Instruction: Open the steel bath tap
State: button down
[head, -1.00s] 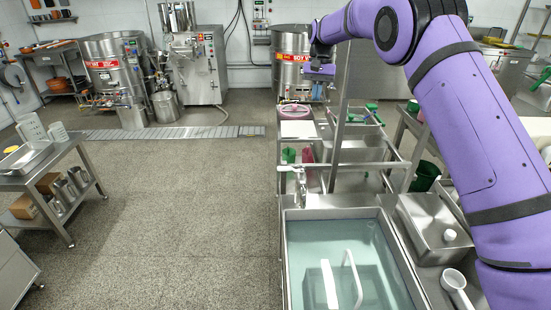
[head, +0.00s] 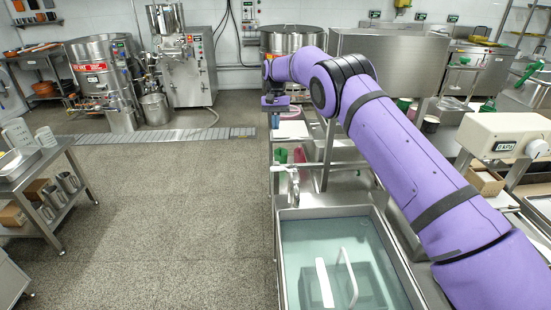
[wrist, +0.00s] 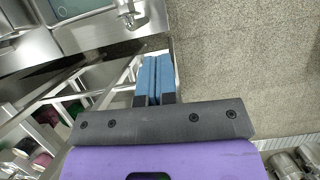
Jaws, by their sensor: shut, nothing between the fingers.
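The steel bath tap (head: 293,188) stands at the far edge of the water-filled steel bath (head: 279,262), upright, with its spout toward the water. The tap also shows at the top of the wrist view (wrist: 127,12), beyond my fingertips and a little to the left. My gripper (wrist: 154,62) has its two blue fingers pressed together with nothing between them. In the head view my gripper (head: 275,103) hangs beyond the tap, higher up and apart from it. Whether the tap's handle is turned is too small to tell.
A steel rack (head: 327,150) with a green cup (head: 281,155) and a pink item (head: 299,157) stands just behind the tap. A white-handled item (head: 324,283) lies in the bath. The speckled floor (head: 180,210) to the left is clear.

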aim_at(277, 169)
jog(key=s+f, duration=0.7)
jog(key=f, duration=0.2)
jog(key=shift+s+a, duration=0.15)
jog(key=shift+s, duration=0.2)
